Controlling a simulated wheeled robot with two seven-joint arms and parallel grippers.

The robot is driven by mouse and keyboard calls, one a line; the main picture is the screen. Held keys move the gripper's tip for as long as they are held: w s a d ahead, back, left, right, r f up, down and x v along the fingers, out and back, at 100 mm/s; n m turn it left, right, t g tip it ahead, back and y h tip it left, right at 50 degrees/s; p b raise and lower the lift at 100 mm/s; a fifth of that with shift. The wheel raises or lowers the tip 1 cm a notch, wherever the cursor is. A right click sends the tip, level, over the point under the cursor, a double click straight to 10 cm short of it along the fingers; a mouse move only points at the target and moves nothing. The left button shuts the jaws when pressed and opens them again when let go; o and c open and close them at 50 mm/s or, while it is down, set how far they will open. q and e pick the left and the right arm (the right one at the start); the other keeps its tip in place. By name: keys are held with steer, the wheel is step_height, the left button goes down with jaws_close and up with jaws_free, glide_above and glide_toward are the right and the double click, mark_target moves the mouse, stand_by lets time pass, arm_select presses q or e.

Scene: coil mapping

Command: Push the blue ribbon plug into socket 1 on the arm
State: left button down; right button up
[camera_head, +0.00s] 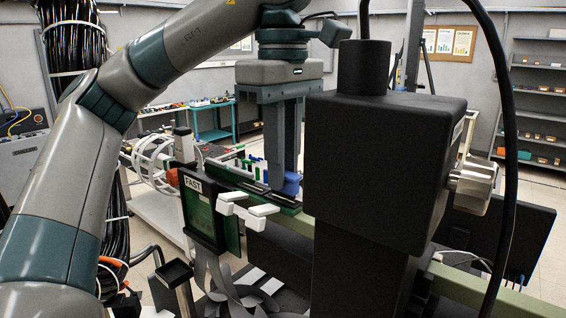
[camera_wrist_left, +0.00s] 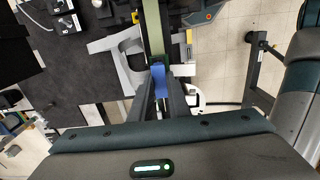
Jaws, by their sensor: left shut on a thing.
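My left gripper (camera_head: 286,188) points straight down in the head view, its two long grey fingers shut on the blue ribbon plug (camera_head: 292,181). In the left wrist view the blue plug (camera_wrist_left: 159,78) sits between the fingertips of my left gripper (camera_wrist_left: 160,92), in line with the end of a pale green bar (camera_wrist_left: 154,30). In the head view the plug is at a dark green strip (camera_head: 262,194) on top of the pale green beam (camera_head: 305,223); whether it touches the strip I cannot tell. Socket 1 cannot be made out. My right gripper is not in view.
A large black box (camera_head: 375,165) with a silver knob (camera_head: 473,186) stands close to the right of my left gripper. White plugs (camera_head: 248,211) jut out in front of the strip. A panel marked FAST (camera_head: 195,188) hangs to the left. Grey ribbons (camera_head: 235,285) curl below.

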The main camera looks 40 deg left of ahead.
arm_select(q)
steer(key=shift+f, duration=0.2)
stand_by(0.4)
steer(key=shift+f+b, duration=0.35)
steer(key=shift+f, duration=0.2)
stand_by(0.7)
steer(key=c, duration=1.6)
jaws_free()
steer(key=shift+r, duration=0.25)
steer(key=shift+r, duration=0.9)
steer(key=shift+r+p, duration=1)
steer(key=shift+r, duration=6.55)
